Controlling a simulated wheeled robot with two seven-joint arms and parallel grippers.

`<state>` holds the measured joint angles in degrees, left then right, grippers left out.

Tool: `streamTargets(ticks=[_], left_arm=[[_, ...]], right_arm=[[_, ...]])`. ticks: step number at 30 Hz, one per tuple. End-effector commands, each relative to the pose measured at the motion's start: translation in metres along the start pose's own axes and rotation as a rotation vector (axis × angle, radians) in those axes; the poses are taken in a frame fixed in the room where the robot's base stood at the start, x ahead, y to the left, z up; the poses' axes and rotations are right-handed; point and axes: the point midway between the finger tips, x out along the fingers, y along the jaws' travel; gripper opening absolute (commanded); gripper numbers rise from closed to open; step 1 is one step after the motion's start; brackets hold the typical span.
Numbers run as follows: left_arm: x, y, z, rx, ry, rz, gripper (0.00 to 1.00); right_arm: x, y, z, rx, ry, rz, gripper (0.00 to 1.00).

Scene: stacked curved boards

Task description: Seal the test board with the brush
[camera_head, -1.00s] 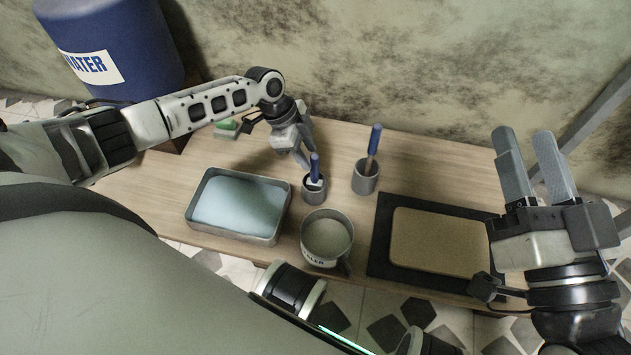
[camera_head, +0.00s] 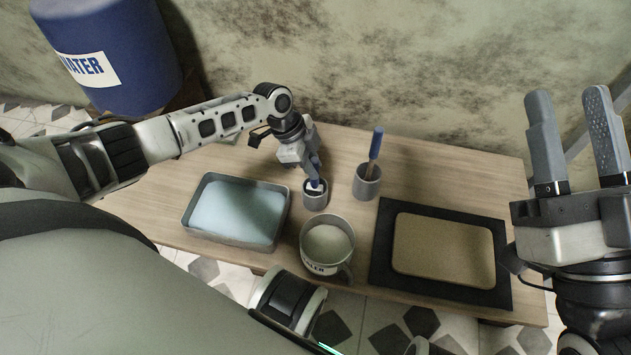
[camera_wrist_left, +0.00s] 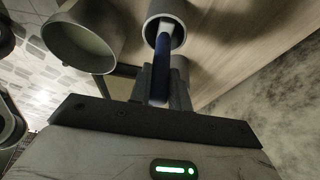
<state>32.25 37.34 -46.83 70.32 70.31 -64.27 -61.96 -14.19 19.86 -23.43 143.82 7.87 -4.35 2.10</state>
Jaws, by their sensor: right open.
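The tan test board (camera_head: 443,250) lies flat on a black mat (camera_head: 385,255) at the right of the table. A blue-handled brush (camera_head: 317,184) stands in a small grey cup (camera_head: 315,201). My left gripper (camera_head: 314,172) is at this brush's handle. In the left wrist view its fingers (camera_wrist_left: 162,88) lie either side of the blue handle (camera_wrist_left: 163,70); whether they grip it is unclear. A second blue-handled brush (camera_head: 375,145) stands in another grey cup (camera_head: 367,184). A mug with a partly hidden label (camera_head: 327,245) holds pale liquid. My right gripper (camera_head: 572,140) is open and empty above the table's right end.
A metal tray of pale blue liquid (camera_head: 237,210) sits at the left of the table. A blue barrel marked WATER (camera_head: 115,55) stands behind it. The wall is close behind the table. Bare wood lies behind the black mat.

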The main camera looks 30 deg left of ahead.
Motion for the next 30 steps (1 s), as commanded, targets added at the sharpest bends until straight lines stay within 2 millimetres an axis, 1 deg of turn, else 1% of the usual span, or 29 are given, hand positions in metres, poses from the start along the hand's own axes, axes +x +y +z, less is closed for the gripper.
streamTargets(ticks=[7,30], left_arm=[[-0.004,0.0,-0.002,0.0,0.0,-0.001,0.0],[-0.046,0.0,-0.02,0.0,0.001,0.0,0.0]], right_arm=[[0.002,0.0,-0.003,0.002,-0.002,0.001,0.41],[0.022,0.003,-0.042,0.001,-0.002,0.001,0.41]])
